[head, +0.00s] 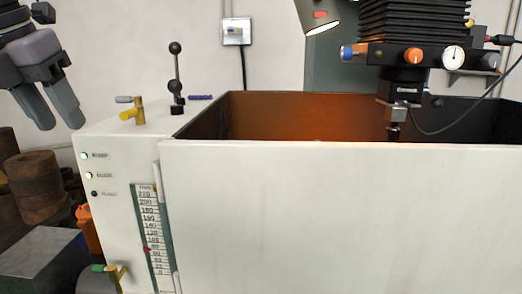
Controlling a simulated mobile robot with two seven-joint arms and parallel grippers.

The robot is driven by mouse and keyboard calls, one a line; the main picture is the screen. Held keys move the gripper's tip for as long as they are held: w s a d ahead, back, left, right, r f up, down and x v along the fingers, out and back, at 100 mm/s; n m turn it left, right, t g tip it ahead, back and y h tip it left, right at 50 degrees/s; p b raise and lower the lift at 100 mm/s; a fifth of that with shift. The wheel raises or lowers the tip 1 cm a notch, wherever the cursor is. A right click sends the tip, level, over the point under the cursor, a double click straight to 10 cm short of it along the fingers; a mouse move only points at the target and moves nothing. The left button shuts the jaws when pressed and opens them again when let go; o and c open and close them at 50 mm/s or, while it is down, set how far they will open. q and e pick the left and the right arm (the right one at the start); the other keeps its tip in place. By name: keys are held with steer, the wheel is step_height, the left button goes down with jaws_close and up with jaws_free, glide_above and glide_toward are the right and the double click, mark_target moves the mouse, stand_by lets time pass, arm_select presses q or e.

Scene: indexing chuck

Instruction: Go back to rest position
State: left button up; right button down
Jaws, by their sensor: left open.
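My left gripper (58,108) hangs in the upper left of the head view, its two grey fingers pointing down and apart. It is open with nothing between the fingers. It shows left of the white machine cabinet and clear of its levers in the picture. My right gripper is not in view. The white machine (340,215) fills the middle and right, with a deep open tank whose inner walls (290,115) are brown-orange. A black machine head (405,55) with orange and blue knobs and a round dial hangs over the tank.
A ball-ended lever (176,75) and a yellow valve (131,113) stand on the cabinet's top. A scale panel (152,235) is on its front. Rusty round blocks (38,185) and a grey box (40,255) are at the lower left. A lamp (318,17) hangs above.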

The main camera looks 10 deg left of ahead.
arm_select(q)
steer(key=w+f+n+t+h, duration=0.2)
steer(key=f+n+t+h, duration=0.45)
steer(key=f, duration=1.15)
steer(key=w+f+n+t+h, duration=0.2)
steer(key=f+n+t, duration=0.2)
steer(key=f+n, duration=1)
steer(key=s+d+f+n+y, duration=0.3)
steer(key=s+d+f, duration=0.1)
steer(key=f, duration=0.6)
steer(key=s+d+f+n+y, duration=0.3)
steer(key=f, duration=0.7)
steer(key=s+d+f+n+g, duration=0.4)
steer(key=s+d+f+n, duration=0.1)
steer(key=d, duration=0.5)
steer(key=s+f, duration=0.1)
steer(key=s, duration=0.1)
steer(key=shift+s+d, duration=0.25)
steer(key=shift+s, duration=0.05)
